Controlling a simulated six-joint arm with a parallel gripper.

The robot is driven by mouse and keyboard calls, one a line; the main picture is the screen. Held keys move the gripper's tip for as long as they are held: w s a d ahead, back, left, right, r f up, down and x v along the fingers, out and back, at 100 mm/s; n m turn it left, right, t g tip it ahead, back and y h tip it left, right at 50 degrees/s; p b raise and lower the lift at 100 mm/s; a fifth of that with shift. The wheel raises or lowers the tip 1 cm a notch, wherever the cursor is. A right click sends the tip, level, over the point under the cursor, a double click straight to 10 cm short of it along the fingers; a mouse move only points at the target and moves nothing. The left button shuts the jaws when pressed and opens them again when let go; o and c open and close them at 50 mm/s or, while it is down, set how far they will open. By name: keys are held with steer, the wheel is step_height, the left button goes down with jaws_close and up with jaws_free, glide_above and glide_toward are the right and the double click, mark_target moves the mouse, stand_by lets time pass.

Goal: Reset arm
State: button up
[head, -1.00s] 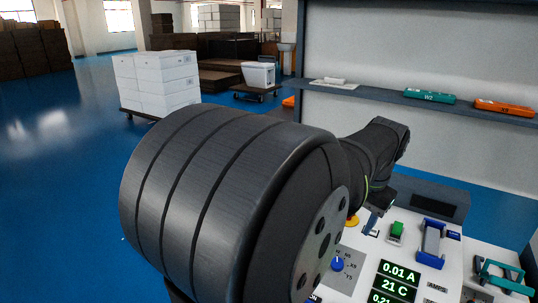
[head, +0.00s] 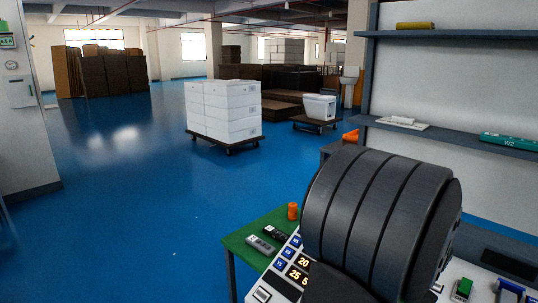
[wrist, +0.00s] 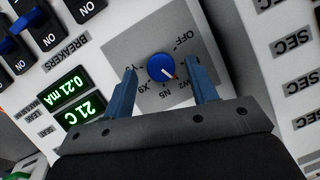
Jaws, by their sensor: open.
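My gripper (wrist: 160,68) shows in the wrist view with its two blue fingers apart and nothing held between them. A blue rotary knob (wrist: 161,67) on a grey labelled plate (wrist: 146,98) appears between the fingertips. I cannot tell how far the fingers are from the panel. In the head view a large dark cylindrical part of my arm (head: 375,220) fills the lower right and hides much of the test panel. My gripper does not show there.
Breaker switches (wrist: 43,28) and green displays (wrist: 86,107) lie left of the knob. A green table (head: 250,235) holds small devices. A shelf (head: 455,138) stands at the right. White boxes on a cart (head: 224,110) stand on the open blue floor.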

steer(key=shift+w+f, duration=0.15)
steer(key=shift+f, duration=0.7)
step_height(320, 180, up, 17)
steer(key=s, duration=0.3)
steer(key=shift+n, duration=0.3)
steer(key=w+f, duration=0.1)
steer(key=f, duration=0.4)
steer(key=w+f, duration=0.1)
steer(key=f, duration=0.5)
steer(key=w+f, duration=0.1)
steer(key=f, duration=0.5)
steer(key=shift+a, duration=0.1)
steer(key=n, duration=0.2)
steer(key=n+g+h, duration=0.1)
steer(key=n, duration=0.1)
steer(key=shift+w+g, duration=0.1)
steer(key=shift+g, duration=0.2)
steer(key=n+h, duration=0.1)
steer(key=n, duration=0.3)
steer(key=shift+a+g, duration=0.1)
steer(key=shift+g, duration=0.3)
steer(key=r, duration=0.4)
steer(key=a+r, duration=0.1)
steer(key=r, duration=0.2)
steer(key=shift+w+r, duration=0.1)
steer(key=shift+w, duration=0.1)
